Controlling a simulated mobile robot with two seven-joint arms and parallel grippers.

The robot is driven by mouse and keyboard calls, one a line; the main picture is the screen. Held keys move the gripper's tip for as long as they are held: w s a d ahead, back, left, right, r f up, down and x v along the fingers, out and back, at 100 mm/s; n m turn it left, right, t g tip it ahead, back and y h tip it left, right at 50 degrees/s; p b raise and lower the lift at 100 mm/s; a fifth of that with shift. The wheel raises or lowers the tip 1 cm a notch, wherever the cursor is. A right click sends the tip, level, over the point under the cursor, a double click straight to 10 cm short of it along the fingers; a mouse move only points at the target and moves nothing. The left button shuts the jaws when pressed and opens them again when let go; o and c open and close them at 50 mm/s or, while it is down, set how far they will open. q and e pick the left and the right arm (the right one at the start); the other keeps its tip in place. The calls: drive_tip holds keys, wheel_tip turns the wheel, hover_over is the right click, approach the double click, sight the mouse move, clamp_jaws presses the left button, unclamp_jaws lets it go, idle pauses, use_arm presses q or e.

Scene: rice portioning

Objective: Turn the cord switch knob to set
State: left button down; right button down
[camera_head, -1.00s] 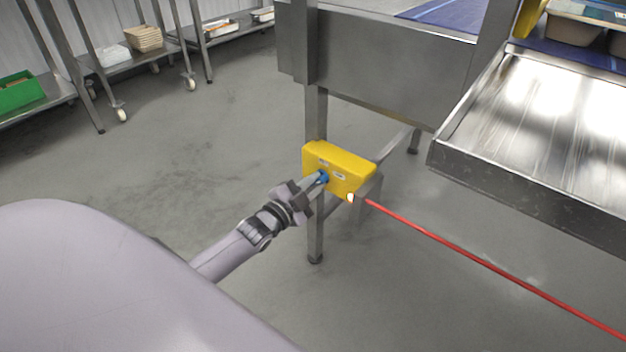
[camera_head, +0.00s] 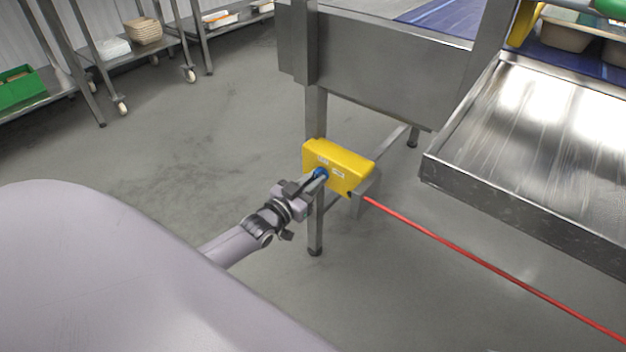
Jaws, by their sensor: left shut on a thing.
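The yellow cord switch box (camera_head: 350,171) is fixed to a steel leg of the machine, in the middle of the head view. A blue knob (camera_head: 321,173) sits on its front face, at the left. My left gripper (camera_head: 317,177) reaches it from the lower left and is shut on the knob, its fingers partly covering it. A red cord (camera_head: 470,256) runs from the box's lower right toward the lower right. The knob's marking is too small to read. My right gripper is not in view.
A steel tray-like chute (camera_head: 540,130) is at the right, and the machine's steel frame (camera_head: 390,75) stands above the box. Wheeled shelves with a green crate (camera_head: 20,88) are at the back left. The floor between is clear.

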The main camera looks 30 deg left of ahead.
use_arm(q)
drive_tip(key=shift+n, duration=0.5)
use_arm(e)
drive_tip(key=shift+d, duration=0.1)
use_arm(q)
drive_tip(key=c, duration=1.1)
unclamp_jaws()
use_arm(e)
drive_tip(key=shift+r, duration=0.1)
use_arm(q)
drive_tip(key=shift+s+a+p, duration=0.15)
drive_tip(key=shift+s+p, duration=0.55)
drive_tip(key=shift+s, duration=1.15)
drive_tip(key=shift+s+a+p, duration=0.15)
drive_tip(key=shift+s+p, duration=0.55)
drive_tip(key=shift+s, duration=1.1)
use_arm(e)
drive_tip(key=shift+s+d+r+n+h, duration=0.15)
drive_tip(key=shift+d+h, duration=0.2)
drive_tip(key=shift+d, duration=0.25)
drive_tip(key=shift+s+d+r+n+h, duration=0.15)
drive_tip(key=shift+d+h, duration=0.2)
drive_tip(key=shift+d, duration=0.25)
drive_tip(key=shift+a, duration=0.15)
